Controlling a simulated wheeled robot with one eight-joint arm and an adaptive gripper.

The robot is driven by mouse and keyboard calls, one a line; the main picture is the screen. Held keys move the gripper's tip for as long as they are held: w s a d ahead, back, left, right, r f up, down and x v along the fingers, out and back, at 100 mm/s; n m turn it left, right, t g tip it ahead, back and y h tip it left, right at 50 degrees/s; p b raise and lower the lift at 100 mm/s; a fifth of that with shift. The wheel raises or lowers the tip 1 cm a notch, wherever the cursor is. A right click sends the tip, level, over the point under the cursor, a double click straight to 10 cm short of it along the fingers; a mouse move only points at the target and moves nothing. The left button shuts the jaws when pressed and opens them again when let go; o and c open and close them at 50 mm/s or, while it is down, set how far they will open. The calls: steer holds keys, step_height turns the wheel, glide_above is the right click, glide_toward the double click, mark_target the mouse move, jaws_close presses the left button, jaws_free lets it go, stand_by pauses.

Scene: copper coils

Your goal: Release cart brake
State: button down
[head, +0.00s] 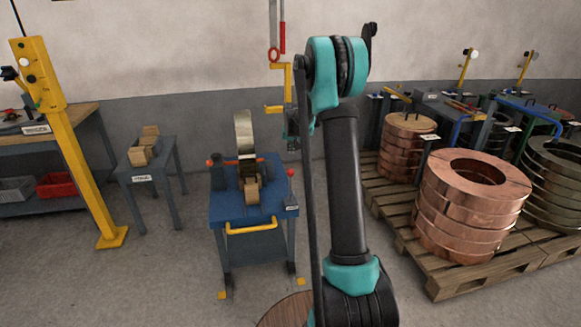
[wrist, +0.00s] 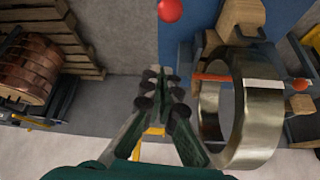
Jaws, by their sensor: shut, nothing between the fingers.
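The blue cart (head: 262,212) stands left of my arm in the head view, with a yellow handle (head: 252,227) on its front. A lever with a red ball knob (head: 291,172) rises at its right side. In the wrist view a red ball (wrist: 170,10) shows at the top, beside the blue cart top (wrist: 186,22). My gripper (wrist: 157,78) is shut and empty, apart from that ball. In the head view the gripper (head: 293,136) hangs above the cart's right rear, small and partly hidden by my arm. An upright metal coil (head: 244,135) stands on the cart.
In the wrist view the coil (wrist: 209,103) is close to the right of my fingers, with an orange bar (wrist: 213,77) near it. A yellow hoist hook (head: 277,101) hangs behind the cart. Copper coils (head: 462,207) on a pallet (head: 452,282) stand right.

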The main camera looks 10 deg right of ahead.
step_height(320, 180, down, 9)
steer(key=w, duration=0.1)
steer(key=shift+f, duration=0.2)
stand_by(0.8)
stand_by(0.3)
